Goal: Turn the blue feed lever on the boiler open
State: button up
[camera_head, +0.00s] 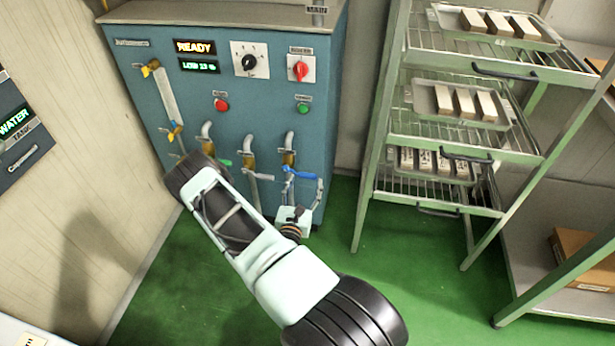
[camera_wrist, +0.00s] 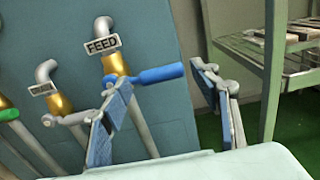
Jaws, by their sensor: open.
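The blue feed lever (camera_head: 302,173) is on a brass valve at the lower right of the boiler (camera_head: 140,50). In the wrist view the blue feed lever (camera_wrist: 158,74) points right from the brass valve (camera_wrist: 115,65), under a FEED label (camera_wrist: 103,45). My gripper (camera_head: 304,187) is at the lever. In the wrist view my gripper (camera_wrist: 165,85) has its two fingers apart, one left and one right of the lever's blue handle. The left finger overlaps the lever near the valve. I cannot tell whether either finger touches it.
Two other valves stand left of the feed valve, one with a green lever (camera_head: 222,162) and one with a grey lever (camera_head: 262,176). A metal rack (camera_head: 384,120) with trays of bars stands to the right. Green floor (camera_head: 400,262) is open before it.

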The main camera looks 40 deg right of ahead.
aim_at(307, 177)
jog(key=shift+b+x, duration=0.3)
jog(key=shift+x, duration=1.95)
jog(key=shift+c, duration=0.4)
grip_shut()
